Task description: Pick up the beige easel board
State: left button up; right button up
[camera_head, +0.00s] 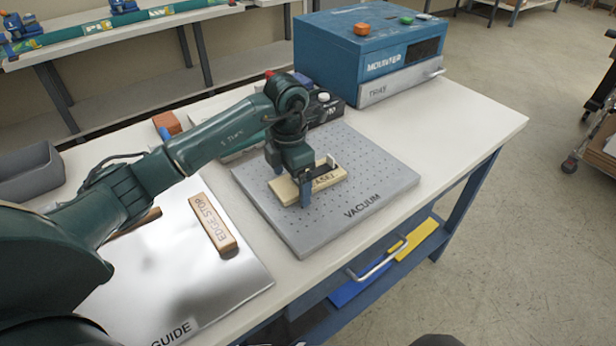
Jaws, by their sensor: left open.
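The beige easel board (328,180) is a small block with dark lettering, lying on the grey perforated vacuum plate (378,180). My left gripper (291,184) points down over the left end of the board. Its jaws are open, with one finger at the near side of the board and the other toward the far side. The gripper hides part of the board's left end, and I cannot tell whether the fingers touch it.
A wooden edge stop (213,224) lies on a shiny metal sheet (185,285) at the left. A blue mounter box (345,60) with a tray front stands at the back. A grey bin (28,172) is at the far left. The right end of the white table is clear.

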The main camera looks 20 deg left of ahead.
pick_arm(q)
jog(key=shift+f, duration=0.1)
jog(key=c, duration=1.1)
